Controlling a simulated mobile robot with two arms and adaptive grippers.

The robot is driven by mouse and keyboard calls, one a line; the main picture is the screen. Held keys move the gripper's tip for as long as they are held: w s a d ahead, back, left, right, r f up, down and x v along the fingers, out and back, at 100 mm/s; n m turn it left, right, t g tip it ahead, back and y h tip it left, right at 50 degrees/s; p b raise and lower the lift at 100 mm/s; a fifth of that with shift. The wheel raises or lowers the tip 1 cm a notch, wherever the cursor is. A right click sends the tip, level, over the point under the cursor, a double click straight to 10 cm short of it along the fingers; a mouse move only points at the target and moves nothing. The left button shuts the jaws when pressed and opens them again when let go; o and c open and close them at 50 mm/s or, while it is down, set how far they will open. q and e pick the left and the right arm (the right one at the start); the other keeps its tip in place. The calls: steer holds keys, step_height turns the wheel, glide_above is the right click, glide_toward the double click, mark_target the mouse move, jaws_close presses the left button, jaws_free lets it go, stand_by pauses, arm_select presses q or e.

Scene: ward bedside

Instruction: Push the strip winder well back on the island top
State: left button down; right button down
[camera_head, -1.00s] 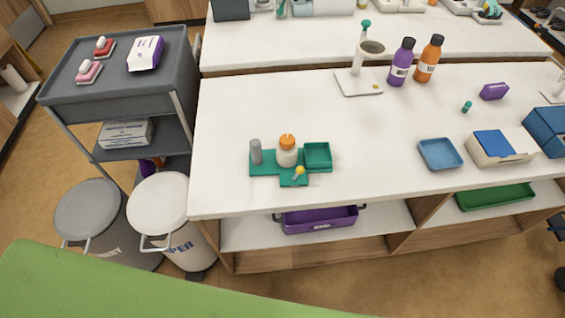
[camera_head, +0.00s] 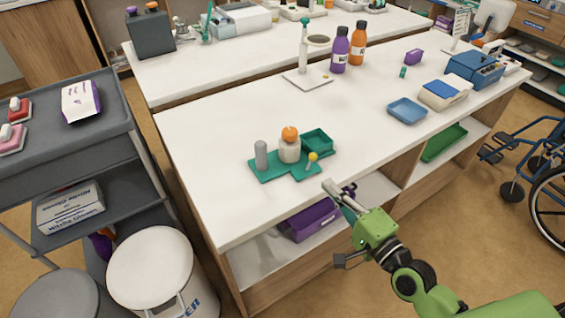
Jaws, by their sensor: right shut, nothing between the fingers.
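The strip winder (camera_head: 268,169) appears to be the teal-based device on the white island top (camera_head: 215,195), near its front edge. It carries a grey post, a pale bottle with an orange cap, a square teal tray and a yellow-knobbed lever. My right gripper (camera_head: 339,191) is shut and empty. In the picture it lies just right of and below the winder, by the island's front edge, with a visible gap between them. Its exact height against the top is hard to tell. My left gripper is not in view.
Behind the winder the top is clear up to a white stand (camera_head: 307,78). Purple (camera_head: 340,52) and orange (camera_head: 358,46) bottles stand beside it. A blue tray (camera_head: 407,111) lies to the right. A purple bin (camera_head: 310,221) sits on the shelf below. A grey cart (camera_head: 100,145) stands left.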

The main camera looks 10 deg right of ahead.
glide_toward(292, 145)
steer(key=x, duration=0.7)
steer(key=shift+w, duration=0.1)
stand_by(0.4)
